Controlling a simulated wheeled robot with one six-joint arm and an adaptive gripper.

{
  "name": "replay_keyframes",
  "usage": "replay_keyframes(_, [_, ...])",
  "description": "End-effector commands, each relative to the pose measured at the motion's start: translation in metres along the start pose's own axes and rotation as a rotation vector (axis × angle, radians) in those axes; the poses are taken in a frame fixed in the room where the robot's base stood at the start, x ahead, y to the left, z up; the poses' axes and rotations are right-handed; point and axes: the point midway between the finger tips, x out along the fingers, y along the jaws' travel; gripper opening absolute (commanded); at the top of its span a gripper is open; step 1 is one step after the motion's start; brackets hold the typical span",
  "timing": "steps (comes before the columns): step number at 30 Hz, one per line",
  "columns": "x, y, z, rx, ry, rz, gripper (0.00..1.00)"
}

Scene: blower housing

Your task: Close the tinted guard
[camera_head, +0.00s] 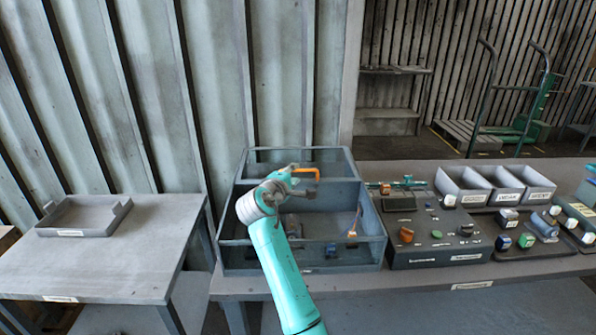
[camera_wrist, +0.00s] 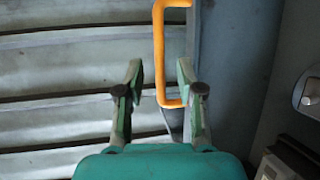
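The blower housing (camera_head: 232,256) is a blue-grey box with see-through walls on the bench. A tinted panel (camera_head: 262,160), which looks like the guard, stands raised at its back; its exact angle is hard to tell. An orange handle (camera_head: 308,172) shows by this panel, and it is large in the wrist view (camera_wrist: 159,50). My gripper (camera_head: 297,181) is above the housing, close to the handle. In the wrist view my gripper (camera_wrist: 160,76) is open, with a finger on each side of the handle's lower end. I cannot tell whether either finger touches it.
Right of the housing are a dark panel with knobs (camera_head: 435,254), pale bins (camera_head: 468,188) and several small parts. A lower table (camera_head: 110,255) with a grey tray (camera_head: 84,230) stands at left. A corrugated wall (camera_head: 140,90) is close behind. Small parts lie inside the housing.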

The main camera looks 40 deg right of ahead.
Motion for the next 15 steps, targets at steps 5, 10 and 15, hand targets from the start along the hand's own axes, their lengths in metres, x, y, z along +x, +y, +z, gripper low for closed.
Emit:
replay_keyframes(5, [0.026, 0.0, 0.001, -0.001, -0.002, -0.001, 0.37])
replay_keyframes(10, [0.039, 0.0, 0.0, 0.0, 0.0, 0.0, 0.37])
replay_keyframes(15, [0.042, 0.0, 0.0, 0.0, 0.0, 0.0, 0.37])
